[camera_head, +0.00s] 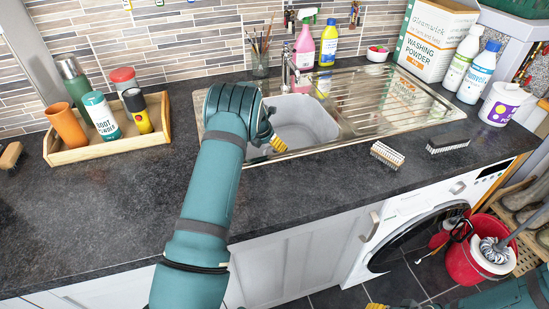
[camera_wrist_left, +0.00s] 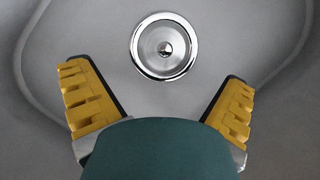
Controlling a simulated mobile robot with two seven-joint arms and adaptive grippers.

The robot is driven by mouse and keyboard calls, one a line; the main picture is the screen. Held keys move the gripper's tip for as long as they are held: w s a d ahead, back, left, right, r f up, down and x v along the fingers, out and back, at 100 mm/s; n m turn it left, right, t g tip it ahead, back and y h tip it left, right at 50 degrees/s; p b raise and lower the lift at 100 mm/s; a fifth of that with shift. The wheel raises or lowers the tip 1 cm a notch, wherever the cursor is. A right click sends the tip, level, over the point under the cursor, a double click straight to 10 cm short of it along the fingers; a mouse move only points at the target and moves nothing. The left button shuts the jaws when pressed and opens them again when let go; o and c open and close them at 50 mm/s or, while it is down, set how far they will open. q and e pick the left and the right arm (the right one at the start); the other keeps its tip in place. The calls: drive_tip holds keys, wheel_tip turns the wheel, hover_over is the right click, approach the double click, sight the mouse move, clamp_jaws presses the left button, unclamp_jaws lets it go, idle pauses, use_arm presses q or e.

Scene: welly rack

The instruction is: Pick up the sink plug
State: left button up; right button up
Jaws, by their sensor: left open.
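A round chrome sink plug (camera_wrist_left: 165,47) with a small central knob lies on the grey floor of the sink basin, seen in the left wrist view. My left gripper (camera_wrist_left: 155,78) is open and empty, its two yellow fingers wide apart and pointing at the basin floor. The plug is ahead of the gap between them, apart from both fingers. In the head view my left arm reaches over the sink (camera_head: 310,125), with one yellow finger of the left gripper (camera_head: 279,143) showing; the plug is hidden there.
A tap (camera_head: 287,70) stands behind the basin, and the ribbed drainer (camera_head: 385,95) is to the right. Two brushes (camera_head: 387,154) lie on the worktop in front. A wooden tray (camera_head: 110,148) of bottles stands left. The front left worktop is clear.

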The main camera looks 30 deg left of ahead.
sight(274, 152)
use_arm(q)
drive_tip(key=x, duration=0.2)
drive_tip(key=b+x, duration=0.1)
drive_tip(key=x, duration=0.3)
drive_tip(key=shift+w+d+f+b, duration=0.15)
drive_tip(key=shift+d+f+b, duration=0.1)
drive_tip(key=shift+d+b, duration=0.05)
drive_tip(key=shift+r, duration=0.1)
clamp_jaws()
